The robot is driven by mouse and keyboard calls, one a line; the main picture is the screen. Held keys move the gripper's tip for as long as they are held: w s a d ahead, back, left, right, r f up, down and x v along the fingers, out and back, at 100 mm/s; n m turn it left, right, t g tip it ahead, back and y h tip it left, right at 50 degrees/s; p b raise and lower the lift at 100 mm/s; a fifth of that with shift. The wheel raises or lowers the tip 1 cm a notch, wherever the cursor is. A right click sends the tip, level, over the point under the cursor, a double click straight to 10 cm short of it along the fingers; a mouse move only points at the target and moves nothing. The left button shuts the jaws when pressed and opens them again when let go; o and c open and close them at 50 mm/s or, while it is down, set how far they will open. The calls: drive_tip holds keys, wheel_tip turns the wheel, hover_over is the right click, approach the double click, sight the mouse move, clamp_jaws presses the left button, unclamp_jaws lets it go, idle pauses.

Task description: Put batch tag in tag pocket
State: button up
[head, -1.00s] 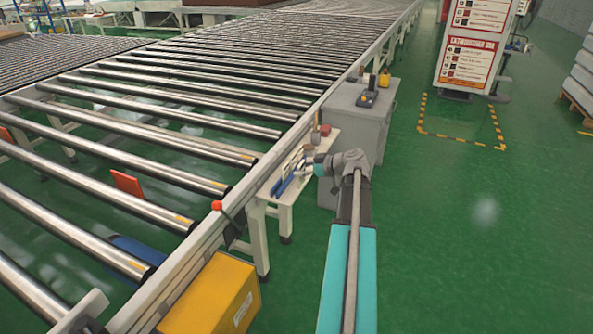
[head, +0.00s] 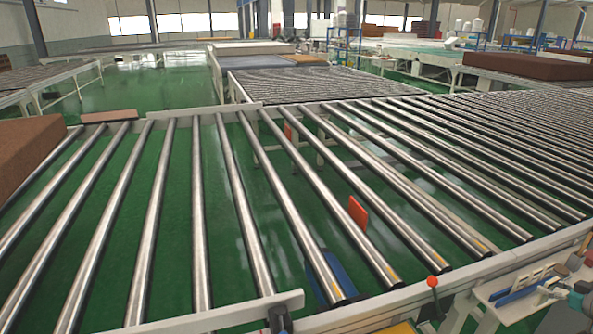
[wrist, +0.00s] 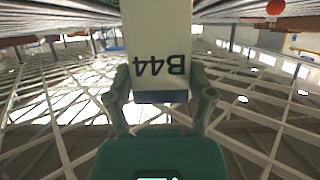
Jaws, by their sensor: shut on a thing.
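The batch tag (wrist: 158,40) is a white card with a dark blue lower edge. It reads "B44" upside down in the wrist view. My gripper (wrist: 162,97) is shut on the tag, with one finger on each side of the blue edge. I cannot make out the tag pocket in either view.
The side shelf (head: 502,300) carries blue and tan items beside the roller conveyor (head: 200,220). A red knob (head: 432,282) stands at the conveyor's near edge. An orange paddle (head: 357,212) stands among the rollers. A brown block (head: 25,160) lies at the left.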

wheel_tip(320, 180, up, 10)
drive_tip(key=p, duration=0.9)
drive_tip(key=shift+r, duration=0.15)
drive_tip(key=shift+w+a, duration=0.1)
